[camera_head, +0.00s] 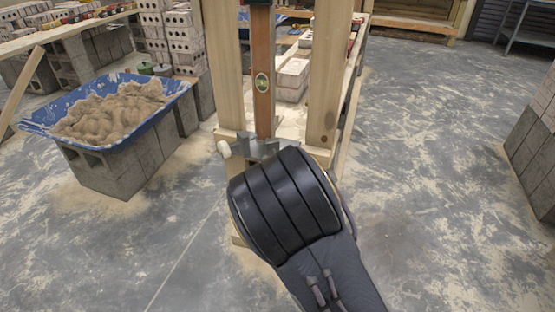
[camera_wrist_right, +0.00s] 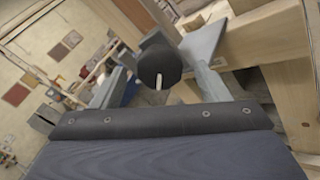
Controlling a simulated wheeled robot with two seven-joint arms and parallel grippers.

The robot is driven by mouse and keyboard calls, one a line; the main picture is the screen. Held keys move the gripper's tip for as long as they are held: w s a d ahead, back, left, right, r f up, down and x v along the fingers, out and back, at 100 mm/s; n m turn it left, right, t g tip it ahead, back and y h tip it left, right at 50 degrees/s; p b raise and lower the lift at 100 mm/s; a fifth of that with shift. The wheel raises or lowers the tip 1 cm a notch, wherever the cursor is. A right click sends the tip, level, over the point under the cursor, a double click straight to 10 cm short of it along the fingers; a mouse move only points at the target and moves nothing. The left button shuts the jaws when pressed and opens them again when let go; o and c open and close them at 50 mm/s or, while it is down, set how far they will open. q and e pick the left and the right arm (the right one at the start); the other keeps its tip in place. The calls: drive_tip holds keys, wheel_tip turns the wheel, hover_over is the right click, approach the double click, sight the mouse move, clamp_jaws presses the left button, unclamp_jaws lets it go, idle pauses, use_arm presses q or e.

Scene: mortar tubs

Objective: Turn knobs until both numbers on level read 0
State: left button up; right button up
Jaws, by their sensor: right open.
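The wooden level (camera_head: 263,85) stands upright between two wooden posts in the head view, with a yellow-green vial (camera_head: 262,82) on it. No number on it can be read, and its top is cut off. A white round knob (camera_head: 224,148) is at the left post's foot. My right gripper (camera_head: 257,148) is in front of the level's lower end, partly hidden by my wrist. In the right wrist view my right gripper (camera_wrist_right: 160,75) is open, with a dark round knob (camera_wrist_right: 160,64) between its fingers; I cannot tell whether they touch it. My left gripper is out of view.
Wooden posts (camera_head: 327,80) flank the level closely. A blue tub of mortar (camera_head: 150,125) rests on grey blocks (camera_head: 112,172) at left. Stacked bricks (camera_head: 172,38) stand behind. Open concrete floor (camera_head: 430,170) lies at right, with a block stack (camera_head: 537,150) at the edge.

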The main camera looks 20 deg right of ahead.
drive_tip(key=shift+s, duration=1.75)
drive_tip(key=s+d+f+m+g, duration=0.5)
drive_tip(key=s+f+m+g, duration=0.15)
drive_tip(key=m, duration=1.05)
drive_tip(key=s+a+r+m+g+y, duration=0.1)
drive_tip(key=s+r+m+g+y, duration=0.2)
drive_tip(key=s+m, duration=0.6)
drive_tip(key=s+r+m+g, duration=0.3)
drive_tip(key=s+r+m, duration=0.2)
drive_tip(key=s, duration=0.8)
wheel_tip(320, 180, up, 23)
drive_tip(key=p, duration=2.3)
drive_tip(key=shift+r+p, duration=0.15)
drive_tip(key=shift+p, duration=0.25)
